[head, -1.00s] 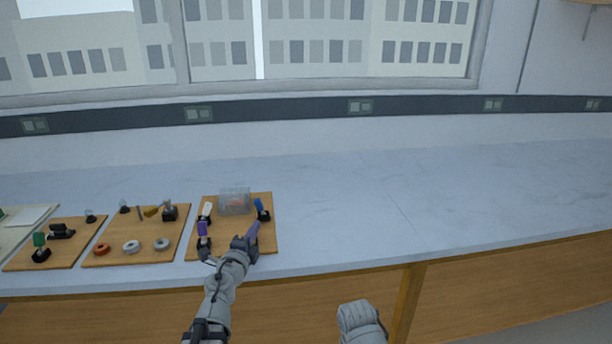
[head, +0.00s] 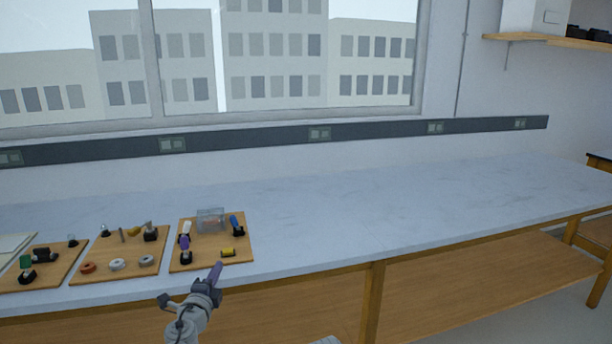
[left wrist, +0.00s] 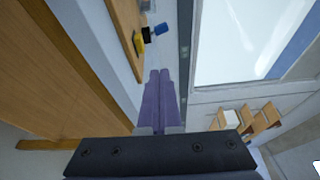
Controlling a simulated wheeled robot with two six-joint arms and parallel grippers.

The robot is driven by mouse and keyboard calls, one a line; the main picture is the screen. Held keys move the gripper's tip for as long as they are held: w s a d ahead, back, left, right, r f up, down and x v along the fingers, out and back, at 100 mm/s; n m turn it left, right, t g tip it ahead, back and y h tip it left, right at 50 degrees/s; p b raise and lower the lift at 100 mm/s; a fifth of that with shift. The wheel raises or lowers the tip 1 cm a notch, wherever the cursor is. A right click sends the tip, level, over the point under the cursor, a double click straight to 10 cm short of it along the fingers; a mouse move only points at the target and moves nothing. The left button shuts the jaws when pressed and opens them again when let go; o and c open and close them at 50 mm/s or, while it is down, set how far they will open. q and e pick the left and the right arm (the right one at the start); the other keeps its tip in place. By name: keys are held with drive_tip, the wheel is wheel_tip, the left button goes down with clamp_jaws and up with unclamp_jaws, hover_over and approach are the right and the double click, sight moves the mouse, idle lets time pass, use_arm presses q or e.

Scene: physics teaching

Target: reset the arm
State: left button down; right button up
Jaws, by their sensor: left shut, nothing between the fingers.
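My left gripper (head: 216,272) has purple fingers and is in front of the bench's front edge in the head view, near the right-hand board. Its fingers lie together, shut and empty, and they also show in the left wrist view (left wrist: 160,100). It touches nothing that I can see. My right gripper is not in view; only a small grey piece of my right arm shows at the bottom edge of the head view.
A wooden board (head: 208,260) on the long pale bench (head: 400,215) holds a clear box (head: 211,221), a blue item (head: 236,224), a yellow-black item (head: 228,252) and purple and white items. Further boards with small parts lie to its left. The bench's right side is bare.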

use_arm(q)
drive_tip(key=s+d+f+n+g+y, duration=0.1)
drive_tip(key=s+f+n+g+y, duration=0.55)
drive_tip(key=f+n, duration=0.55)
drive_tip(key=s+d+f+n+g+h, duration=0.1)
drive_tip(key=s+d+f+g, duration=0.3)
drive_tip(key=s+d, duration=0.4)
drive_tip(key=s+d+f+n+g+h, duration=0.2)
drive_tip(key=s+d+f+g, duration=0.3)
drive_tip(key=s, duration=0.6)
drive_tip(key=d+g+h, duration=0.1)
drive_tip(key=d+g, duration=0.1)
drive_tip(key=d, duration=0.1)
drive_tip(key=shift+s+f, duration=0.2)
drive_tip(key=shift+f, duration=0.1)
drive_tip(key=c, duration=1.6)
unclamp_jaws()
drive_tip(key=shift+g, duration=0.25)
wheel_tip(320, 180, up, 18)
drive_tip(key=p, duration=1.7)
drive_tip(key=shift+s+d+f, duration=0.1)
drive_tip(key=shift+d+f, duration=0.05)
drive_tip(key=shift+f, duration=0.1)
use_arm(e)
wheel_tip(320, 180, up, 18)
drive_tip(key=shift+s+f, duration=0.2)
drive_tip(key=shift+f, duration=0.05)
